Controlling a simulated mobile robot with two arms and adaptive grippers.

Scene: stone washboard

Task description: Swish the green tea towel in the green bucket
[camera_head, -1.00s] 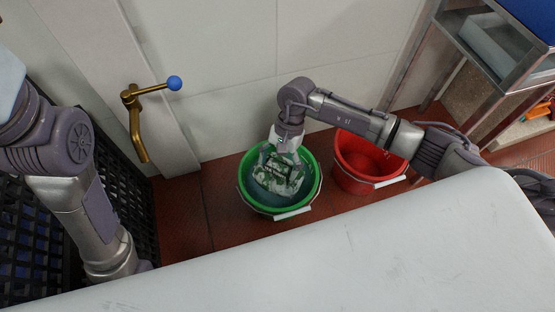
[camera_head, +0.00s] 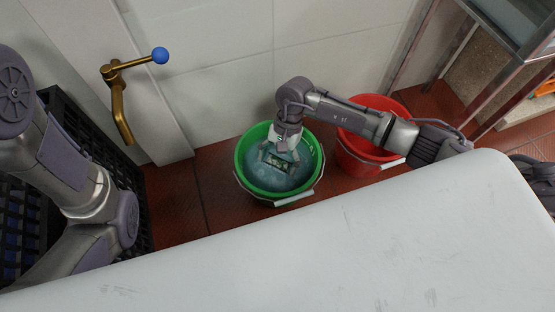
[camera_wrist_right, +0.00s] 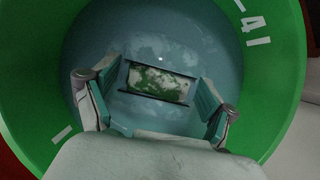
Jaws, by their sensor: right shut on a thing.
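The green bucket (camera_head: 257,138) stands upright on the floor against the wall with bluish water in it. Its green wall (camera_wrist_right: 35,70) fills much of the right wrist view. My right gripper (camera_head: 279,157) reaches down inside the bucket, shut on the green and white tea towel (camera_head: 274,164). In the right wrist view, the gripper's fingers (camera_wrist_right: 157,88) stand on both sides of the towel (camera_wrist_right: 160,82). Only a small patch of towel shows; the rest seems to be under the water. My left arm shows at the left, but its gripper is out of view.
A red bucket (camera_head: 366,150) stands close to the right of the green one, under my right arm. A brass tap (camera_head: 122,95) with a blue knob is at the left wall.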

